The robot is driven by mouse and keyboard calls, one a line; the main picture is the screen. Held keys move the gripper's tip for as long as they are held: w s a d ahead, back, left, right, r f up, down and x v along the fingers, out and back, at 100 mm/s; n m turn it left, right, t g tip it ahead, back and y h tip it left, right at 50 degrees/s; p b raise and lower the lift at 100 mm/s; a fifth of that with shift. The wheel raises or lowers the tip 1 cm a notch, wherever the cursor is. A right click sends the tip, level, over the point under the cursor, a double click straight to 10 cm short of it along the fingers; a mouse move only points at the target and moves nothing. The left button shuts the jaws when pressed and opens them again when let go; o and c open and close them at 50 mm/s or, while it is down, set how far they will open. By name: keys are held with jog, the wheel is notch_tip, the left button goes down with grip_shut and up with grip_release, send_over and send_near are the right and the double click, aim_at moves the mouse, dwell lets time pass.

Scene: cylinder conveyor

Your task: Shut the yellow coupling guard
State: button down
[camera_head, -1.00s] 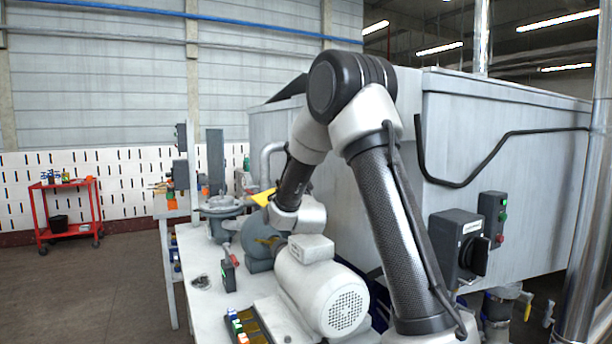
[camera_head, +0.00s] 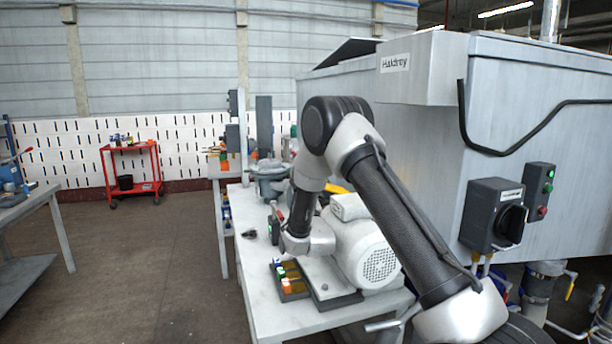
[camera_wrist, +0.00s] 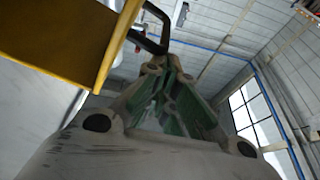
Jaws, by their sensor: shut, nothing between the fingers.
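The yellow coupling guard (camera_wrist: 65,35) fills the upper left of the wrist view, close to my gripper, with a black bar handle (camera_wrist: 150,42) beside its edge. In the head view only a small yellow part of it (camera_head: 337,187) shows behind my arm, by the grey motor (camera_head: 372,250). I cannot tell from this how far it is swung. My gripper (camera_wrist: 165,78) is shut and empty, its green-padded fingers together, to the right of and below the yellow panel in the wrist view. My arm hides the gripper's fingers in the head view.
The pump bench (camera_head: 262,313) carries a tray of small coloured parts (camera_head: 289,284) at its front. A large grey tank (camera_head: 420,160) with a switch box (camera_head: 492,215) stands to the right. A red trolley (camera_head: 133,172) is at the back left. The floor on the left is clear.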

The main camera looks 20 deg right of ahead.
notch_tip(320, 180, down, 9)
jog(key=shift+a, duration=0.2)
dwell(0.3)
dwell(0.3)
